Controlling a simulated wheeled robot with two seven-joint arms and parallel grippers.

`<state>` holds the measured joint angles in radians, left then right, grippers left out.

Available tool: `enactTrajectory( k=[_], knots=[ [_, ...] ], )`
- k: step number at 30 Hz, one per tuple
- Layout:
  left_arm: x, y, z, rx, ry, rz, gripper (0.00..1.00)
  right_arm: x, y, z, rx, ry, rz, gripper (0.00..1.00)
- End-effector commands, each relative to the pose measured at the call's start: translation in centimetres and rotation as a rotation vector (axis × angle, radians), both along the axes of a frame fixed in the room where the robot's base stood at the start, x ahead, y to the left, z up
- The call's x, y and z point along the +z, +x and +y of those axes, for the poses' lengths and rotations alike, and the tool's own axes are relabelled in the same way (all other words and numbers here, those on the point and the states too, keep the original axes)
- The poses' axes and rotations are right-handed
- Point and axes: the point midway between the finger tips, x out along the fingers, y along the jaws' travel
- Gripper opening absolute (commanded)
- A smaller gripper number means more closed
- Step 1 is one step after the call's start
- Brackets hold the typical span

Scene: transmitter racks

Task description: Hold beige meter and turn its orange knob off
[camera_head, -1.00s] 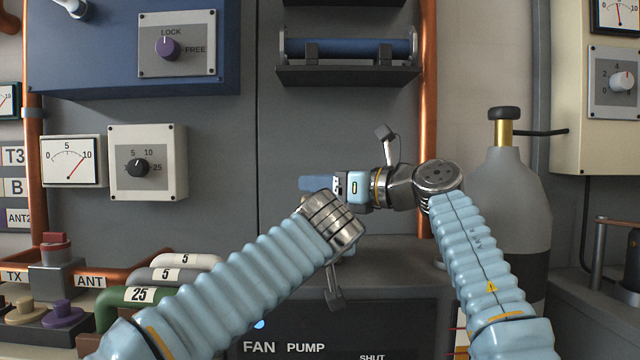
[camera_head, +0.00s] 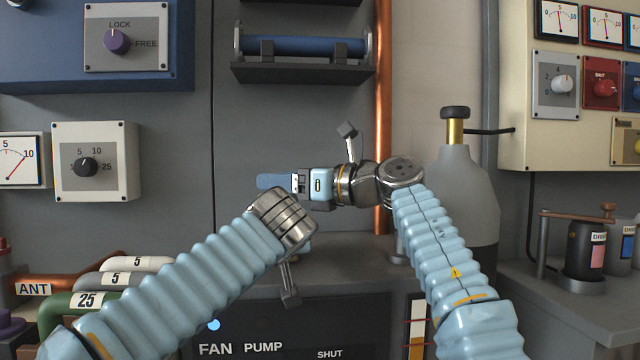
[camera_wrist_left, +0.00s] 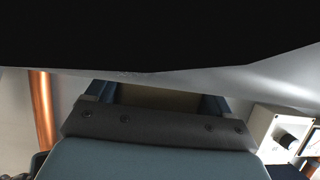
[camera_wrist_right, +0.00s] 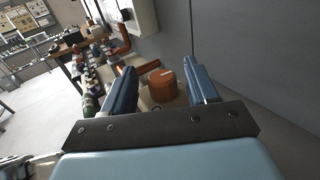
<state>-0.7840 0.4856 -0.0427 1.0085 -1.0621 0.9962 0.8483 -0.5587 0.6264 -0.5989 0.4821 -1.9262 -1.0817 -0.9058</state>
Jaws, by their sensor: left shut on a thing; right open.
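The beige meter is hidden in the head view behind my left wrist. In the right wrist view its orange knob (camera_wrist_right: 163,85) shows between the blue fingers of my right gripper (camera_wrist_right: 162,66), on a beige body (camera_wrist_right: 152,104). The right gripper is open; I see gaps beside the knob but cannot tell its distance. In the head view the right gripper (camera_head: 268,182) points left, just above my left wrist. My left gripper (camera_wrist_left: 158,92) is shut on the meter, a dim beige-brown surface (camera_wrist_left: 160,98) between its fingers. The meter's dial is not visible.
A grey cabinet wall stands behind the arms, with a shelf (camera_head: 300,73) above. A grey bottle (camera_head: 460,195) stands right of my right arm. Below is a dark FAN PUMP panel (camera_head: 300,335). A beige panel (camera_head: 520,130) with several dials is at right.

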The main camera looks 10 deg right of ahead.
Motion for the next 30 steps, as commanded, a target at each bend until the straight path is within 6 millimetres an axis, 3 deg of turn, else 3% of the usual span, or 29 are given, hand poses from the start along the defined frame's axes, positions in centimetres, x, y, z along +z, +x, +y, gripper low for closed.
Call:
enactTrajectory(
  k=[9, 15, 30],
  knots=[
    [0.0, 0.0, 0.0, 0.000, 0.000, -0.001, 0.28, -0.1, -3.5, -5.8, 0.000, 0.004, 0.001, 0.58],
    [0.0, 0.0, 0.0, 0.000, 0.000, -0.001, 0.28, -0.1, -5.1, -8.4, 0.001, 0.003, 0.001, 0.58],
    [0.1, 0.0, 0.0, 0.000, 0.000, -0.001, 0.28, -0.2, -5.6, -8.9, -0.002, -0.002, 0.002, 0.59]
  ],
)
